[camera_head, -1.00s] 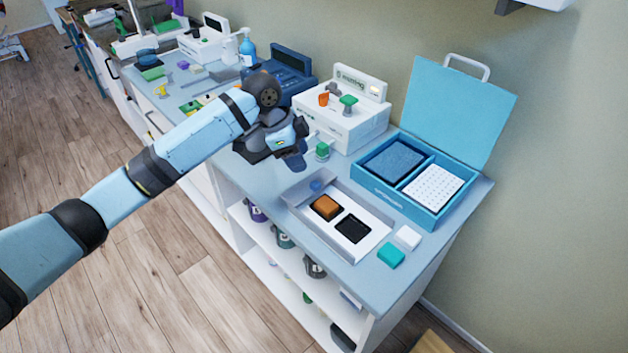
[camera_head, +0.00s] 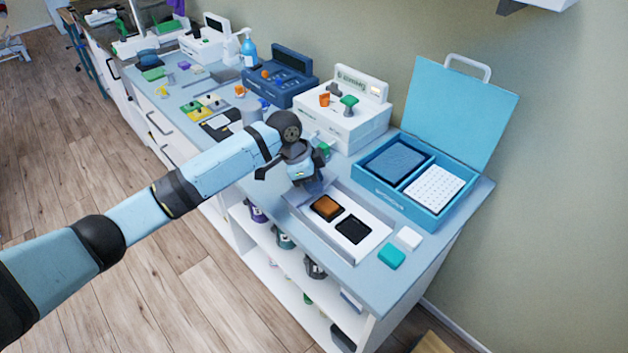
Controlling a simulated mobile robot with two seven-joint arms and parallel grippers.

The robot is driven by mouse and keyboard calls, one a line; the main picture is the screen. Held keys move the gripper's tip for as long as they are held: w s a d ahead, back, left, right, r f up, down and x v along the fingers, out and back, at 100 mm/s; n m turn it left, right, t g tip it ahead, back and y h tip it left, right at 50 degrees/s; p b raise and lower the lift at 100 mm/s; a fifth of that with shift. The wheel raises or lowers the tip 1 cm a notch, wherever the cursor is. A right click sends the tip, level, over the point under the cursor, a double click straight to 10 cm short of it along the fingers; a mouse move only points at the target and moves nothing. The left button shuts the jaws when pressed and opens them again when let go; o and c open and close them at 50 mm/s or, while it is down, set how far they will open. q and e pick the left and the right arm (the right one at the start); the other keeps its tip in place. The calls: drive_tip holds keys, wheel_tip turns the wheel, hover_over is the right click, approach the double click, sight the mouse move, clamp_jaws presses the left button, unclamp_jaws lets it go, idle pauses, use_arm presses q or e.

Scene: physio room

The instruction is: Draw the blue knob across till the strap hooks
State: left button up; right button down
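A small blue knob (camera_head: 316,187) sits at the left end of the pale tray (camera_head: 376,240); it is now mostly hidden by my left gripper. My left gripper (camera_head: 311,182) points down right over the knob, and I cannot tell whether it touches it or whether its fingers are open. No strap or hook can be made out. My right gripper is not in view.
The tray holds an orange-brown block (camera_head: 326,208) and a black one (camera_head: 353,229). A teal block (camera_head: 391,256) and a white block (camera_head: 408,238) lie at the right. An open blue case (camera_head: 412,205) and a white device (camera_head: 350,130) stand behind.

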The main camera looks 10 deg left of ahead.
use_arm(q)
clamp_jaws()
drive_tip(key=shift+s+d+r, duration=0.1)
drive_tip(key=shift+s+d, duration=0.05)
drive_tip(key=shift+d, duration=0.1)
drive_tip(key=s+d+p, duration=0.3)
drive_tip(key=d, duration=0.1)
drive_tip(key=s+d+p, duration=0.3)
drive_tip(key=d, duration=0.2)
drive_tip(key=s+d+p, duration=0.3)
drive_tip(key=d, duration=0.2)
drive_tip(key=shift+s, duration=0.1)
drive_tip(key=shift+s+d, duration=0.2)
drive_tip(key=o, duration=0.7)
unclamp_jaws()
drive_tip(key=shift+d, duration=0.1)
drive_tip(key=shift+c, duration=0.2)
